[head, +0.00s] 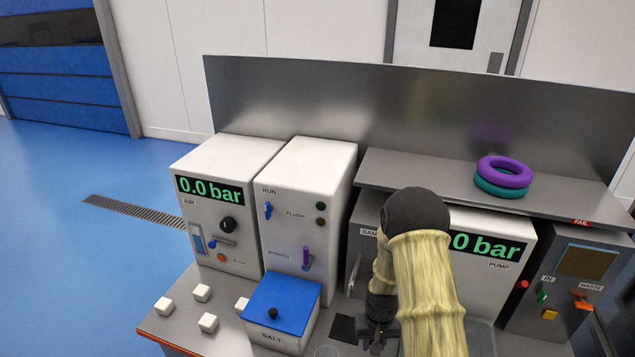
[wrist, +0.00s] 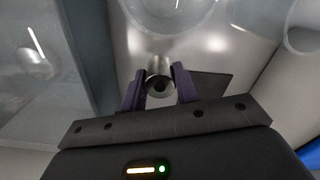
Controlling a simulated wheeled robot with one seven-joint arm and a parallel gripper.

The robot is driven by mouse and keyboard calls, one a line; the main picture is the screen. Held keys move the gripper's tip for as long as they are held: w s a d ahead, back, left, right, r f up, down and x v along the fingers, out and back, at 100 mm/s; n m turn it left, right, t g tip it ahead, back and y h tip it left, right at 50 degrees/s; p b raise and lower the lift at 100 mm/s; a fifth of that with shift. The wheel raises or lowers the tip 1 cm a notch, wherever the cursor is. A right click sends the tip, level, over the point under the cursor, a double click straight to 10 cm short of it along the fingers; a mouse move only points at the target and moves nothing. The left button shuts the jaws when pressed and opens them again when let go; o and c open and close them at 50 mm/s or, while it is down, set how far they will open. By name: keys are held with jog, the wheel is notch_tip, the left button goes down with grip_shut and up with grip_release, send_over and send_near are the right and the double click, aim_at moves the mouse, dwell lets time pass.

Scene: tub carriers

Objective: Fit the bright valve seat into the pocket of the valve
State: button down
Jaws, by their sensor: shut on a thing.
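My gripper (wrist: 158,72) shows in the wrist view with its two dark purple fingers on either side of a short, shiny metal cylinder with a dark round hole, which looks like the bright valve seat (wrist: 160,85). The fingers are shut on it. In the head view my gripper (head: 375,345) is low in the picture, right of the blue-lidded salt box, partly hidden by my arm. The seat cannot be made out there. I cannot pick out the valve or its pocket in either view.
Clear round vessels (wrist: 165,12) lie beyond the fingers in the wrist view. A blue-lidded salt box (head: 283,303) and several white cubes (head: 202,292) stand on the bench. White air (head: 228,203) and run (head: 307,205) units stand behind. Purple and teal rings (head: 504,170) lie on the shelf.

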jog(key=shift+f, duration=0.6)
jog(key=shift+r, duration=0.1)
notch_tip(320, 180, up, 10)
jog(key=p, duration=1)
jog(key=shift+r+p, duration=0.25)
jog(key=shift+p, duration=0.05)
jog(key=shift+f, duration=0.1)
jog(key=shift+s, duration=0.1)
